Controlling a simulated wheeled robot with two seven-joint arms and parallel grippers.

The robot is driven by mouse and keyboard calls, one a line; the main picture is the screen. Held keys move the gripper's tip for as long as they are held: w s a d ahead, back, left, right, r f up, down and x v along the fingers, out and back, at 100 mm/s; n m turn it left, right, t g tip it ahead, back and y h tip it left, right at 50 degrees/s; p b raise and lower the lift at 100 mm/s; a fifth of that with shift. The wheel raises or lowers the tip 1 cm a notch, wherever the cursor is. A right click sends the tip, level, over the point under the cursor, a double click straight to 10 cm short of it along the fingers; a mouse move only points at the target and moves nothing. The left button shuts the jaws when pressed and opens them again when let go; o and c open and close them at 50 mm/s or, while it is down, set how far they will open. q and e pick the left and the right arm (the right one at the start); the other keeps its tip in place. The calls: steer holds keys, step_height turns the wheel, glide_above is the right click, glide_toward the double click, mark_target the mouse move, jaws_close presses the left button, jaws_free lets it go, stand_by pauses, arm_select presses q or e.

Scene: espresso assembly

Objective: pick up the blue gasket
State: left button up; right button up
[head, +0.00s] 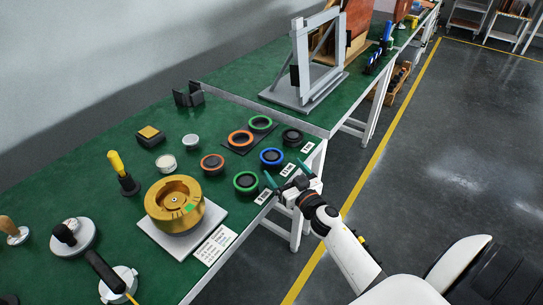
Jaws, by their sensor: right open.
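The blue gasket (271,156) is a blue ring with a dark centre. It lies on the green table near its right edge, between a green ring and a dark ring. My right gripper (285,172) is open and empty, its two teal fingertips spread apart just below and right of the blue gasket. I cannot tell how high the fingertips are above the table. My left gripper is out of view.
Green rings (246,182), orange rings (212,164) and a dark ring (292,136) lie around the gasket. White labels (287,170) line the table edge. A brass-coloured round part (175,201) stands on a grey plate to the left. A metal frame (318,60) stands behind.

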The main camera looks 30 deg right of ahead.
mark_target(277, 162)
steer(key=w, duration=0.8)
steer(key=shift+d+f+b, duration=0.2)
steer(key=shift+f+b, duration=0.05)
steer(key=shift+b, duration=0.1)
